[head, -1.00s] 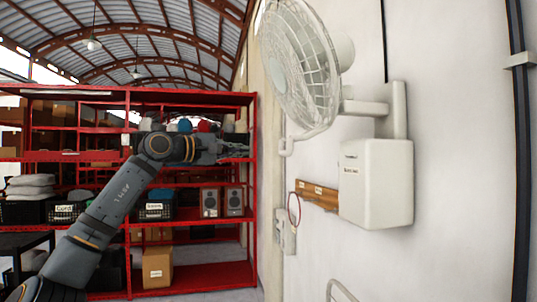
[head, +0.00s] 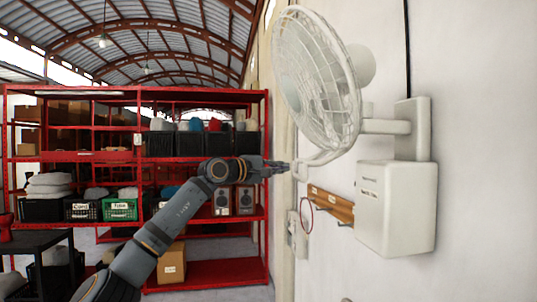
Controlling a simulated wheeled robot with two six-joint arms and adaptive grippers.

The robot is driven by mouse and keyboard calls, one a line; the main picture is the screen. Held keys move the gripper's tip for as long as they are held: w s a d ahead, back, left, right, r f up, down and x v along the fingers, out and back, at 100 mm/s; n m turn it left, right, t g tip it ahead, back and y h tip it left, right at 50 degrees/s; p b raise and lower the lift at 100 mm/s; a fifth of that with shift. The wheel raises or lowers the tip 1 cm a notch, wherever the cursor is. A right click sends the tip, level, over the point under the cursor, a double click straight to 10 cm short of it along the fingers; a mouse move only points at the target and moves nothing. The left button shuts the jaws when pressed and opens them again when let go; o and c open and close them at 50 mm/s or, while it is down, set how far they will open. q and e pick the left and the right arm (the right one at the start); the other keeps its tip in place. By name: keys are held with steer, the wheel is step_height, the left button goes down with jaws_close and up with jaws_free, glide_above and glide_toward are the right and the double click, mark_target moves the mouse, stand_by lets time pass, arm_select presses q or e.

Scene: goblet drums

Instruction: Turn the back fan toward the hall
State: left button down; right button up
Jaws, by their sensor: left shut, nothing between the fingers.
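The white wall fan (head: 318,80) is at the upper middle right, its round wire cage facing left. A bracket arm (head: 387,126) joins it to a plate on the white wall. A curved white handle (head: 318,161) hangs below the cage. My left gripper (head: 287,169) is shut with nothing in it, at the left end of this handle; I cannot tell whether they touch. My right gripper is not in view.
A white box (head: 396,208) is on the wall below the bracket. A wooden rail (head: 333,204) and a red ring (head: 306,214) are left of it. Red shelving (head: 200,93) with crates and speakers stands behind my arm. A dark table (head: 35,243) is at lower left.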

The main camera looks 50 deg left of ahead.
arm_select(q)
steer(key=d, duration=0.1)
steer(key=s+d+b, duration=0.1)
steer(key=d, duration=0.1)
steer(key=shift+s+d+b, duration=0.35)
steer(key=shift+s, duration=0.05)
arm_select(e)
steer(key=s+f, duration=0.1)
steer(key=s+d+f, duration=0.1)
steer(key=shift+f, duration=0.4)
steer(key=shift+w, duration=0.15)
arm_select(q)
steer(key=shift+s+d+r+b, duration=0.1)
steer(key=shift+s+d+b, duration=0.55)
steer(key=shift+b, duration=0.05)
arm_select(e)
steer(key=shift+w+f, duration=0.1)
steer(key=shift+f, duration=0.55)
arm_select(q)
steer(key=shift+a, duration=0.15)
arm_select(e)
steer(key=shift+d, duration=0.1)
